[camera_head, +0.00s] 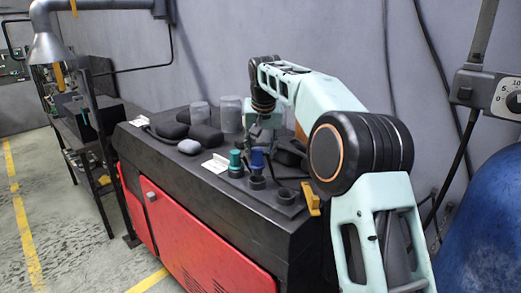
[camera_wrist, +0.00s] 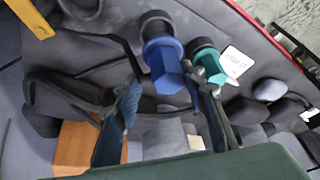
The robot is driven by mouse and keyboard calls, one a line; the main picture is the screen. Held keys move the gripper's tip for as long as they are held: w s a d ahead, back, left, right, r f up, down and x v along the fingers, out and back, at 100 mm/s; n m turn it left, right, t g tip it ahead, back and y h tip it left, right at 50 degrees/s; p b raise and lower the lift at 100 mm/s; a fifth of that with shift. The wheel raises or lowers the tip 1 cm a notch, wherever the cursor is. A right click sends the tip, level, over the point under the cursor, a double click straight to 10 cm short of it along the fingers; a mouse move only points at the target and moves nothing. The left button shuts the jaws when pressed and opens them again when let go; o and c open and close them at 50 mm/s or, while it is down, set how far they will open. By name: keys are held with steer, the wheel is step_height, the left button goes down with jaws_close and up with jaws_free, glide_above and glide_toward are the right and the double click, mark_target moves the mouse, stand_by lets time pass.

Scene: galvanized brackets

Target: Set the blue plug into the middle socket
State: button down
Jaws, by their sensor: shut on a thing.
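The blue plug (camera_head: 257,160) is upright, directly over the middle socket (camera_head: 257,183). Its lower end is at or just above the socket's mouth; I cannot tell whether it has entered. In the wrist view the blue plug (camera_wrist: 166,68) lies between the fingertips of my gripper (camera_wrist: 166,88), with a dark socket ring (camera_wrist: 155,20) behind its flange. My gripper (camera_head: 262,140) is shut on the plug's upper part. The green plug (camera_head: 236,161) stands in the left socket; it also shows in the wrist view (camera_wrist: 206,62), close to one finger.
Dark rounded pieces (camera_head: 207,135) and two clear jars (camera_head: 230,113) are on the black bench top to the left and behind. A yellow piece (camera_head: 311,198) is at the bench's right edge.

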mark_target(260, 162)
steer(key=shift+f, duration=0.2)
steer(key=shift+f+b, duration=1.3)
steer(key=shift+f, duration=0.45)
steer(key=c, duration=1.2)
jaws_free()
steer(key=shift+o, duration=0.2)
steer(key=v, duration=1.2)
